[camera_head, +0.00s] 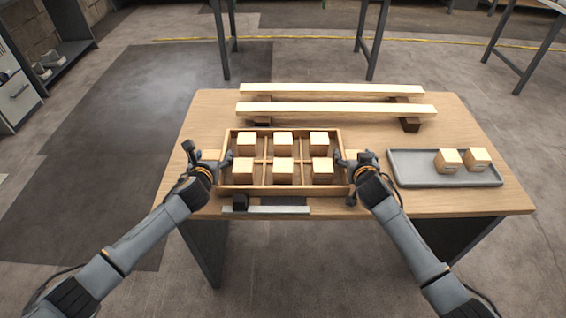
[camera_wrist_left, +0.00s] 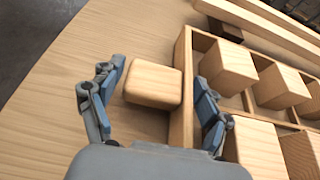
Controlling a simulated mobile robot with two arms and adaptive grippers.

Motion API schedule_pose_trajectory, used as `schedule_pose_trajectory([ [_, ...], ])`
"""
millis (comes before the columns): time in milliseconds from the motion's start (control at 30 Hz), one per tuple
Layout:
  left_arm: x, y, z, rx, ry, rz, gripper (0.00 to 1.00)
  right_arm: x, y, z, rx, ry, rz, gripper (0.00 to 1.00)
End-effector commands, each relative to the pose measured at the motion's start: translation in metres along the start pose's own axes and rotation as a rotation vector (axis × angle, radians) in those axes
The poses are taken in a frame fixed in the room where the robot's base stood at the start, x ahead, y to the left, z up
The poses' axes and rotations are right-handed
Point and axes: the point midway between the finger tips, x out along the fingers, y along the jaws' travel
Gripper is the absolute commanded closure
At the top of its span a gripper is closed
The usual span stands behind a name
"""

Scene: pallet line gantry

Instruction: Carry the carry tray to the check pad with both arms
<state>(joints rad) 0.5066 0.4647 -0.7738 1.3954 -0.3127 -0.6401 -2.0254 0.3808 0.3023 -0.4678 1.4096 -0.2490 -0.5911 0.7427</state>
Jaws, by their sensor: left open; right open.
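The carry tray (camera_head: 265,190) is a shallow wooden box with dividers, flat on the table, with several pale wooden blocks in its compartments. My left gripper (camera_head: 222,163) is open at its left end. In the left wrist view, the open fingers of my left gripper (camera_wrist_left: 159,76) stand either side of a rounded wooden piece (camera_wrist_left: 152,85) just outside the tray wall (camera_wrist_left: 181,95); the right finger is on the tray's inner side. My right gripper (camera_head: 344,163) is open at the tray's right end; its fingertips are small there. I cannot tell which surface is the check pad.
A grey shallow tray (camera_head: 420,179) with two blocks (camera_head: 447,160) is to the right. Two long pale beams (camera_head: 335,109) lie across the table's back on dark supports. A pale strip (camera_head: 275,210) with dark pieces lies at the front edge. Bare wood table (camera_head: 470,205) shows at front right.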

Motion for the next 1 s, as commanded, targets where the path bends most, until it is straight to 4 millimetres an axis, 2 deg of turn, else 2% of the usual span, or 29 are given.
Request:
schedule_pose_trajectory([
  [200, 0.000, 0.000, 0.000, 0.000, 0.000, 0.000, 0.23, 0.000, 0.000, 0.000, 0.000, 0.000, 0.000, 0.23],
  [267, 0.000, 0.000, 0.000, 0.000, 0.000, 0.000, 0.33, 0.000, 0.000, 0.000, 0.000, -0.001, 0.000, 0.33],
  [500, 0.000, 0.000, 0.000, 0.000, 0.000, 0.000, 0.82, 0.000, 0.000, 0.001, 0.000, -0.001, 0.000, 0.82],
  [533, 0.000, 0.000, 0.000, 0.000, 0.000, 0.000, 0.84, 0.000, 0.000, 0.001, 0.000, -0.001, 0.000, 0.84],
  [833, -0.001, 0.000, 0.004, 0.000, -0.003, -0.001, 0.85, -0.001, 0.000, -0.004, 0.001, 0.003, -0.001, 0.85],
  [1000, -0.005, 0.000, 0.012, 0.000, -0.003, -0.001, 0.85, -0.005, 0.000, -0.012, 0.001, 0.003, -0.001, 0.85],
])
